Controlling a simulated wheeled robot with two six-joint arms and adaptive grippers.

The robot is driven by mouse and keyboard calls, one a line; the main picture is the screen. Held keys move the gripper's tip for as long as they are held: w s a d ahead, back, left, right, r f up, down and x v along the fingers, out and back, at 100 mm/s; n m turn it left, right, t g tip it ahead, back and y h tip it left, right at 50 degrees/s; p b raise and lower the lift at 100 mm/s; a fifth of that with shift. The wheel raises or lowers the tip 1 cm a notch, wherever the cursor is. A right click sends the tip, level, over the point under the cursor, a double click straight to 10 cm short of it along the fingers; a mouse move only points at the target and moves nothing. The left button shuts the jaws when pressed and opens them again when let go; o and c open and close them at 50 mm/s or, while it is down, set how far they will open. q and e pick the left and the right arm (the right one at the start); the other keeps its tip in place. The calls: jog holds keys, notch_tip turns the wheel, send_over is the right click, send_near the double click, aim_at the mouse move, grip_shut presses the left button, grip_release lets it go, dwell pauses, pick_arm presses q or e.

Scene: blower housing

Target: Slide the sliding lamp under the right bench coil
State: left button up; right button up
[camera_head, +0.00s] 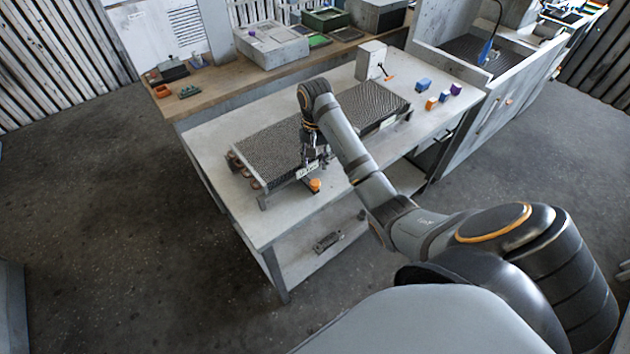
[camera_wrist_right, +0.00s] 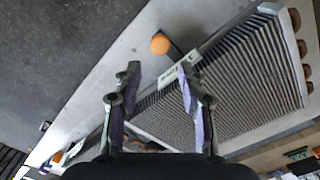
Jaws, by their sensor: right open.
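The lamp seems to be the piece with a round orange end (camera_head: 315,185) on a dark stem, at the front edge of the left coil. Its orange end shows in the right wrist view (camera_wrist_right: 160,43), with the stem running toward the coil's labelled edge. The right bench coil (camera_head: 375,104) is a dark finned block farther along the bench, partly behind my right arm. My right gripper (camera_head: 317,160) is above the left coil's front edge, close to the lamp. In the wrist view its fingers (camera_wrist_right: 160,75) are apart with nothing between them. My left gripper is out of view.
The left coil (camera_head: 262,152) has copper bends at its left end and stands on short legs. A white box (camera_head: 370,60) with an orange-ended part and several small blocks (camera_head: 423,85) are at the bench's far end. The bench's front strip (camera_head: 275,225) is bare.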

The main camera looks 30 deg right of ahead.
aim_at(315, 182)
notch_tip(315, 182, down, 9)
jog(key=b, duration=0.8)
jog(key=shift+f, duration=0.2)
jog(key=shift+r, duration=0.1)
grip_shut()
